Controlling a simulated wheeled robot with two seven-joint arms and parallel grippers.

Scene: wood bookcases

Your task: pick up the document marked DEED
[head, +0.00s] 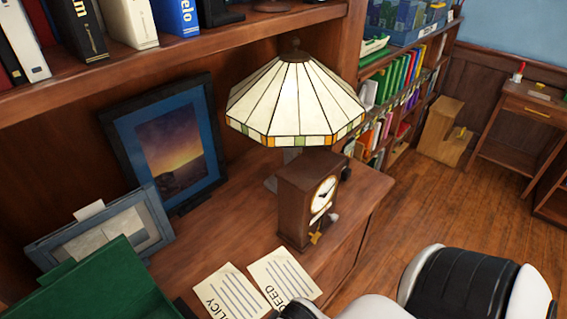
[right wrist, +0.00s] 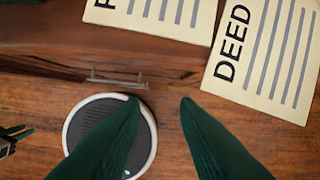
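The DEED document (head: 284,277) is a cream sheet with grey lines, lying on the wooden cabinet top near its front edge. It also shows at the upper right of the right wrist view (right wrist: 265,60), where its lower part appears to reach past the front edge. A similar sheet marked POLICY (head: 230,291) lies just left of it. My right gripper (right wrist: 160,101) is open and empty, its dark green fingers apart and pointing up the picture, below and left of the DEED sheet.
A wooden clock (head: 304,200) stands behind the DEED sheet, with a stained-glass lamp (head: 295,100) behind it. Picture frames (head: 168,145) and a green object (head: 105,285) are at left. A drawer handle (right wrist: 117,82) shows on the cabinet front. Floor (head: 480,215) is clear at right.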

